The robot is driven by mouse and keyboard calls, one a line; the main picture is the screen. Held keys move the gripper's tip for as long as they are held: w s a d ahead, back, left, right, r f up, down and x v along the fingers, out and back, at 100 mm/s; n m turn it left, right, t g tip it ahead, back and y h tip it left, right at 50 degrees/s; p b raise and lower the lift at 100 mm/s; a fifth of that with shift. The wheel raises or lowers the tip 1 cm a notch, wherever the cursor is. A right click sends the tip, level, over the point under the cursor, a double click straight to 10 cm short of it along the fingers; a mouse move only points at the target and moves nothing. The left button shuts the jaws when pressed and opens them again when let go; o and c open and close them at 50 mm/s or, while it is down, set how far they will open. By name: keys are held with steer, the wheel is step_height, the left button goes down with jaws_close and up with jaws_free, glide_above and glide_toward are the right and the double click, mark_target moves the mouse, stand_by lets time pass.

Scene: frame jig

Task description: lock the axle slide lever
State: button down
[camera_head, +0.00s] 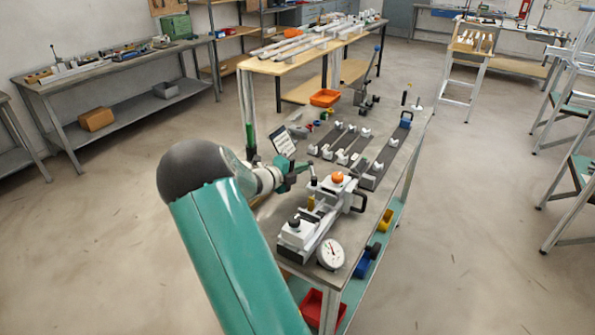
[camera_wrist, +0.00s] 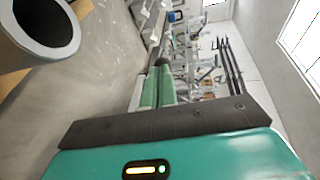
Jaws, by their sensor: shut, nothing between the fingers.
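The axle jig (camera_head: 311,228) is a pale block fixture on the near part of the grey bench. It carries an orange knob (camera_head: 338,177), a brass-coloured post, a black knob at its near end and a black handle (camera_head: 358,201) on its right. A small upright lever with a dark tip (camera_head: 313,178) stands at its far left; I cannot tell for sure that it is the slide lever. My gripper (camera_head: 303,168) is close to this lever's left, with contact unclear. In the wrist view my green fingers (camera_wrist: 158,86) are together and empty, with a dark round shape just beyond their tips.
A round dial gauge (camera_head: 330,254) stands at the jig's near right. A dark tablet (camera_head: 284,141) is behind my gripper. Rails with pale blocks (camera_head: 345,145) and an orange tray (camera_head: 325,97) lie farther back. Open floor lies right of the bench.

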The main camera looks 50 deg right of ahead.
mark_target(311, 165)
steer(key=shift+d+g, duration=0.25)
steer(key=shift+g, duration=0.15)
steer(key=shift+s+d, duration=0.35)
steer(key=shift+d, duration=0.45)
steer(key=shift+s+d, duration=0.5)
steer(key=shift+d, duration=0.05)
steer(key=shift+s, duration=0.1)
